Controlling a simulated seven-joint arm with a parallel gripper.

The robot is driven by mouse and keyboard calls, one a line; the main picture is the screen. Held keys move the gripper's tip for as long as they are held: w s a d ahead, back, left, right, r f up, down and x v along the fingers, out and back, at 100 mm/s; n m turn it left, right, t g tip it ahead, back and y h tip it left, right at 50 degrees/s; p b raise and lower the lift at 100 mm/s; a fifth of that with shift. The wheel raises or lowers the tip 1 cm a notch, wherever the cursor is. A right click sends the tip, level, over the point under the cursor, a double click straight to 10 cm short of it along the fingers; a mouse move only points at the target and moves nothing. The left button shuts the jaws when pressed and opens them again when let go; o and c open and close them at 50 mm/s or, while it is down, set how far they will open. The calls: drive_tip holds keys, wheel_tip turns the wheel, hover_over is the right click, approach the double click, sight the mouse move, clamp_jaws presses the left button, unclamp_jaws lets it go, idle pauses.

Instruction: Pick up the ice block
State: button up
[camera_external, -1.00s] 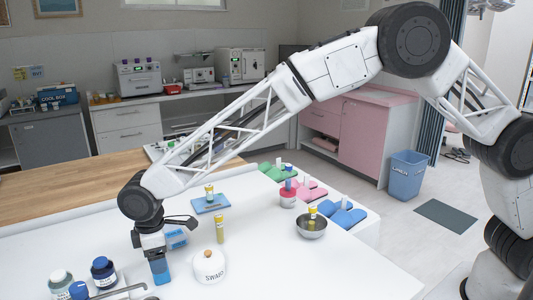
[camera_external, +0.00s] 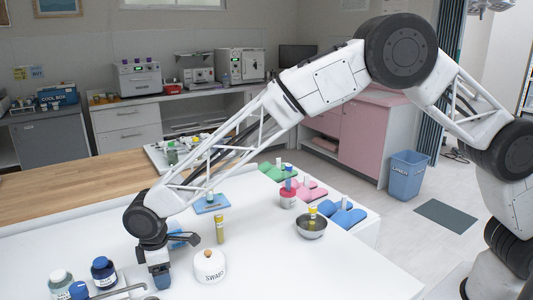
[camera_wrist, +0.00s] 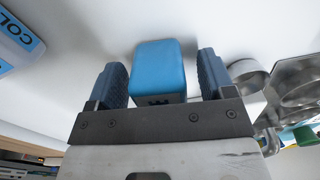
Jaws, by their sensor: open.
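The ice block, a bright blue block with rounded edges (camera_wrist: 158,66), lies in the wrist view between the two fingers of my gripper (camera_wrist: 162,82). A narrow gap shows on each side of it. Dark marks show on its near face, partly hidden behind the gripper's crossbar. In the external view my gripper (camera_external: 160,276) points down at the white table top (camera_external: 310,272), low beside the swab jar. The block is hard to tell from the bluish fingers there.
The white swab jar (camera_external: 209,267) stands close to the right. A yellow-capped tube (camera_external: 220,232) and a blue labelled item (camera_external: 177,240) are just behind. Bottles (camera_external: 103,272) stand to the left. A metal bowl (camera_external: 312,229) is farther right. The table's front right is clear.

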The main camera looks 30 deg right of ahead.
drive_tip(key=shift+c, duration=0.4)
drive_tip(key=c, duration=0.9)
drive_tip(key=shift+r, duration=0.1)
drive_tip(key=shift+c, duration=0.2)
wheel_tip(320, 180, up, 18)
idle(0.4)
